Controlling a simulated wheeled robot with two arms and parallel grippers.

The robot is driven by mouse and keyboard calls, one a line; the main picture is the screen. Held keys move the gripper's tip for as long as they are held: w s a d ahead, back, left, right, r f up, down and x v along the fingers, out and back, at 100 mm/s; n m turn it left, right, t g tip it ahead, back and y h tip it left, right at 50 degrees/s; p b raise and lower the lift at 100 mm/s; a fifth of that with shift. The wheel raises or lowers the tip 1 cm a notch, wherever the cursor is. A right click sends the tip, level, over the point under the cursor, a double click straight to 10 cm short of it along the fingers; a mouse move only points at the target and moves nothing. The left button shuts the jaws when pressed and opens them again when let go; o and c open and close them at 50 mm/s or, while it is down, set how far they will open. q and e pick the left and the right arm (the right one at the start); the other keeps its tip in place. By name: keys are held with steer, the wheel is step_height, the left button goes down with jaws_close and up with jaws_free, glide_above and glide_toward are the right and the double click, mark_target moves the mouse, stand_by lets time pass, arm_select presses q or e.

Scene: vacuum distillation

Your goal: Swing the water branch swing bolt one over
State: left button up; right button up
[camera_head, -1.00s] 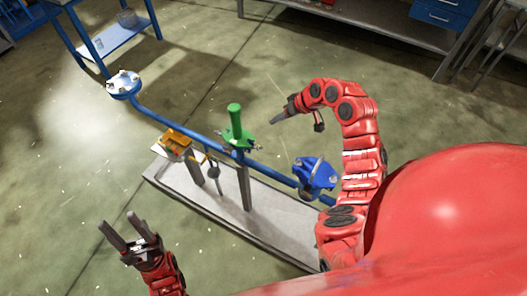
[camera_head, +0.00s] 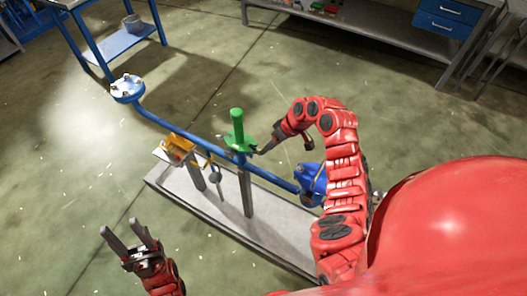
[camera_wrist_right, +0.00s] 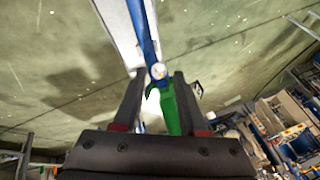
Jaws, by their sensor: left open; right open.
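A blue pipe (camera_head: 170,122) runs across the scene, with a round blue flange (camera_head: 127,88) carrying pale bolts at its far left end. A green upright part with a wide base (camera_head: 238,130) stands on the pipe's middle. My right gripper (camera_head: 262,147) is open just right of the green base. In the right wrist view, a small silver round end (camera_wrist_right: 158,71) and the green part (camera_wrist_right: 171,112) show between its open fingers, apparently ungripped. I cannot tell which bolt is the water branch swing bolt. My left gripper (camera_head: 122,231) is open and empty at lower left.
A blue fitting (camera_head: 311,181) sits on the pipe's right end, partly behind my right arm. Posts rise from a grey base plate (camera_head: 225,215).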

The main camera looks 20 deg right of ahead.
mark_target(258, 153)
steer(key=shift+x, duration=2.25)
steer(key=shift+d, duration=0.1)
jaws_close()
